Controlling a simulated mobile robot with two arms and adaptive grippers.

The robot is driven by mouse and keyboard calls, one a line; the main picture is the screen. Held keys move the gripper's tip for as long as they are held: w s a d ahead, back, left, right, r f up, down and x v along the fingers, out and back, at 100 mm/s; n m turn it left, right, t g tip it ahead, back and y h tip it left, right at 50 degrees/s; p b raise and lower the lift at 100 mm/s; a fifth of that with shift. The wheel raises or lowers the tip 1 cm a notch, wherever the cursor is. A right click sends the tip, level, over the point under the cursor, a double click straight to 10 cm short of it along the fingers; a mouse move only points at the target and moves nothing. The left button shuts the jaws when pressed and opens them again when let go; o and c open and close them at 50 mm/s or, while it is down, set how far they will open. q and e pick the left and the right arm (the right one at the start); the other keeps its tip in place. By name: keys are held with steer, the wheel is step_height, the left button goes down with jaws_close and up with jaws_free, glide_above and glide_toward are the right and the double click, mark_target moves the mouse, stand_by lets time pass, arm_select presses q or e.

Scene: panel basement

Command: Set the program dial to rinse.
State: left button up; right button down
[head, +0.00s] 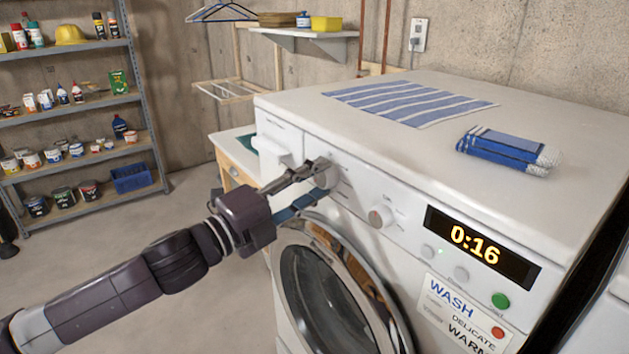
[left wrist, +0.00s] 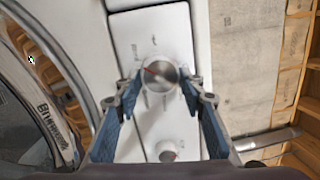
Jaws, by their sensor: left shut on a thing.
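The white washing machine (head: 400,170) has a program dial (head: 332,174) at the left of its front panel. My left gripper (head: 323,181) is at this dial, with its fingers on either side of it. In the left wrist view the round metallic dial (left wrist: 161,77) sits between the blue-padded fingertips of the gripper (left wrist: 160,84). The gripper is shut on it. A red pointer line on the dial points to the upper left of that picture. The labels around it are too small to read. My right gripper is not in view.
A second knob (head: 381,216) sits right of the dial. The display (head: 478,249) reads 0:16. Below are a green button (head: 500,300), a red button (head: 498,332) and a card (head: 464,312) with WASH, DELICATE and a cut-off word. The round door (head: 335,290) is below my gripper.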

arm_select(q)
steer(key=shift+f+m, duration=0.2)
steer(key=shift+m, duration=0.3)
steer(key=o, duration=1.2)
steer(key=shift+a+r, duration=0.1)
steer(key=shift+c, duration=0.2)
steer(key=v, duration=1.2)
